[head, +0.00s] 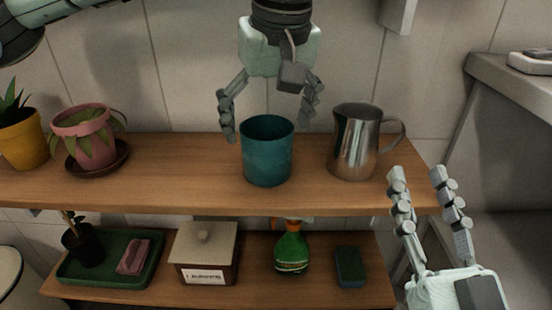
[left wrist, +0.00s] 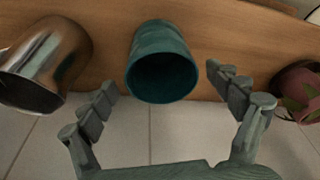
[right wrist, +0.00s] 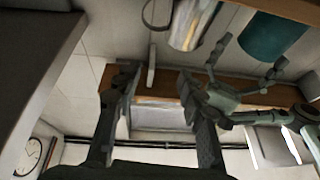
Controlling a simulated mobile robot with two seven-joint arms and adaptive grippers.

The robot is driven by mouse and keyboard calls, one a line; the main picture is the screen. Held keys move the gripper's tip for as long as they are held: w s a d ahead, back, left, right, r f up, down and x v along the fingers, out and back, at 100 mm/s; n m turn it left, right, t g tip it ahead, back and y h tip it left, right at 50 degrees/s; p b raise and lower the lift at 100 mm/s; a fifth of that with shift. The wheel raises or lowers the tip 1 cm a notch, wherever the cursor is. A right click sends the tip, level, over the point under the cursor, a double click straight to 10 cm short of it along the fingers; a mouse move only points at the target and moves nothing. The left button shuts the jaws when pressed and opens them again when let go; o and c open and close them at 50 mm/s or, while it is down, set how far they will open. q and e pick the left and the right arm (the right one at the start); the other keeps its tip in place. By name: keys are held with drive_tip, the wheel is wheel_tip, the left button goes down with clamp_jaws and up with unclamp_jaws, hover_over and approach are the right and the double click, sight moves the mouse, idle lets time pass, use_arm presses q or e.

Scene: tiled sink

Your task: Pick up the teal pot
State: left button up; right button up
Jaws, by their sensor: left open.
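The teal pot (head: 267,158) stands upright and empty-looking on the upper wooden shelf, between a pink pot and a metal pitcher. It also shows in the left wrist view (left wrist: 160,45) and at the top right of the right wrist view (right wrist: 272,36). My left gripper (head: 267,125) is open and points down behind and above the pot. Its fingers stand to either side of the rim, and no contact shows in the left wrist view (left wrist: 163,82). My right gripper (head: 418,178) is open and empty, pointing up in front of the shelf's right end.
The metal pitcher (head: 354,145) stands close to the right of the teal pot. The pink pot (head: 82,130) and yellow pot (head: 22,143) are at the left. The lower shelf (head: 335,291) holds a green tray, a box, a green bottle and a sponge. Tiled wall stands behind.

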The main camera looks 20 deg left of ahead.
use_arm(q)
drive_tip(key=x, duration=0.5)
drive_tip(key=shift+a+f+b, duration=0.1)
drive_tip(key=shift+f+b, duration=0.25)
drive_tip(key=shift+f, duration=0.05)
drive_tip(key=c, duration=1.3)
